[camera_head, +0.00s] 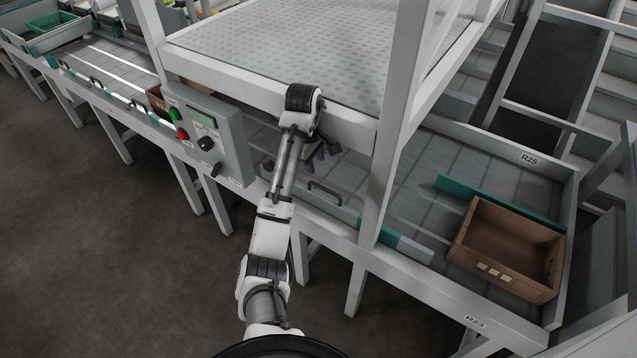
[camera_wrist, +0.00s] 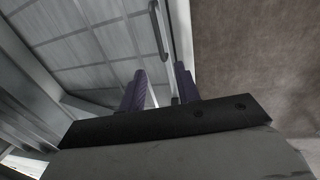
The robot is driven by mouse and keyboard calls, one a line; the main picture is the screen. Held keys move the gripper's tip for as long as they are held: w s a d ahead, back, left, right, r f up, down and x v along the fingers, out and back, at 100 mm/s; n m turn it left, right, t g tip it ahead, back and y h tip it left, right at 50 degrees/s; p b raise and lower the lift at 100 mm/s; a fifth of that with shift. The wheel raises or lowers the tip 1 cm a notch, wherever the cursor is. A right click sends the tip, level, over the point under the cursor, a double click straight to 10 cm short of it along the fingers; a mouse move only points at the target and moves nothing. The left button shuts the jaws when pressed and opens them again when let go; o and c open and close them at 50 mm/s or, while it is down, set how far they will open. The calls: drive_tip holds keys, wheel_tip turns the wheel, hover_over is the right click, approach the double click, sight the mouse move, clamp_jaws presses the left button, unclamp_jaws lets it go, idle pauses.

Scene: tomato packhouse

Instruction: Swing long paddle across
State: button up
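My gripper (camera_head: 316,156) is over the belt's near side, under the white frame, partly hidden by my arm. The wrist view shows its two purple fingers (camera_wrist: 161,88) apart, with a gap between them. A grey bar handle (camera_wrist: 159,30) lies ahead of the fingers, not clearly touching them. A dark bar handle (camera_head: 325,192) is beside my gripper on the near edge. A long teal board (camera_head: 500,201) stands across the right end of the belt, behind a brown crate. A shorter teal strip (camera_head: 378,231) lies along the near edge. I cannot tell which piece is the long paddle.
A brown crate (camera_head: 487,281) sits on the right end of the belt. A control box (camera_head: 208,143) with green and red buttons stands left of my arm. A white frame post (camera_head: 385,165) rises right of my gripper. The floor in front is clear.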

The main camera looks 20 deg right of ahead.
sight(320, 186)
drive_tip(key=f, duration=0.3)
drive_tip(key=w+d+f+p, duration=0.1)
drive_tip(key=f, duration=0.7)
drive_tip(key=shift+w+d, duration=0.25)
drive_tip(key=shift+d, duration=0.05)
clamp_jaws()
drive_tip(key=shift+p, duration=0.3)
